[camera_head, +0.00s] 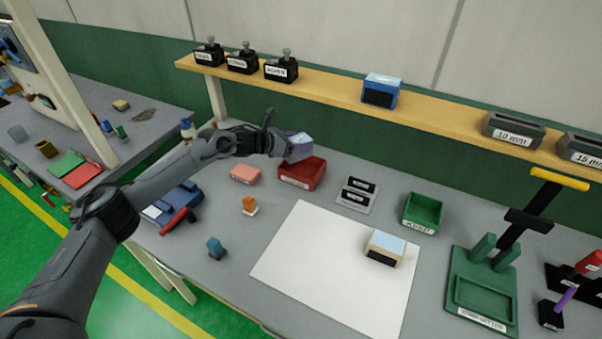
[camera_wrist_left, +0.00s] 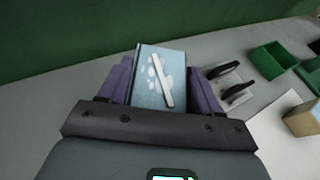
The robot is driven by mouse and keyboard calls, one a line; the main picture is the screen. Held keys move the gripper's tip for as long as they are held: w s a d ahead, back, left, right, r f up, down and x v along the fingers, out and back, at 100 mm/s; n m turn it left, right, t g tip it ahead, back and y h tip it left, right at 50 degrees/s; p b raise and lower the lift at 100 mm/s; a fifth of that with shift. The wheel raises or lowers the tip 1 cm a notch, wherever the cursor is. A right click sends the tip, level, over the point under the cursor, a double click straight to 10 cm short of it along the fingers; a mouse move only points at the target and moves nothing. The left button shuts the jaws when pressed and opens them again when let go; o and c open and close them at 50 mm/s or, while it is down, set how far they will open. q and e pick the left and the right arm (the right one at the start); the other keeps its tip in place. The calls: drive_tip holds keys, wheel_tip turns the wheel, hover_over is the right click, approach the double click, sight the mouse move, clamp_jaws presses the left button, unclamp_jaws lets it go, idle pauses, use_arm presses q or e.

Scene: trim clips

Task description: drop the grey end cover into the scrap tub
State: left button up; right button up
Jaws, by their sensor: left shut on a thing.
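My left gripper (camera_head: 292,146) is shut on a blue-grey block, which looks like the grey end cover (camera_wrist_left: 160,77). In the left wrist view the block has pale blotches and a white streak, and sits between the purple fingers of the gripper (camera_wrist_left: 161,85). In the head view the gripper and block are at the back of the bench, over or just behind the red tub (camera_head: 302,174). The tub has a white label too small to read, and looks like the scrap tub. Its inside is partly hidden. My right gripper is not in view.
A salmon block (camera_head: 245,174) stands left of the tub. A grey plate with two black clips (camera_head: 357,194) and a green bin (camera_head: 423,212) are to its right. A white sheet (camera_head: 320,262) bears a tan block with a pale-blue top (camera_head: 385,248). A wooden shelf (camera_head: 330,93) runs behind.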

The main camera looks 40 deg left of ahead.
use_arm(q)
drive_tip(key=o, duration=1.2)
drive_tip(key=v, duration=1)
drive_tip(key=shift+s+r, duration=0.2)
drive_tip(key=shift+s, duration=0.15)
drive_tip(key=shift+a, duration=0.1)
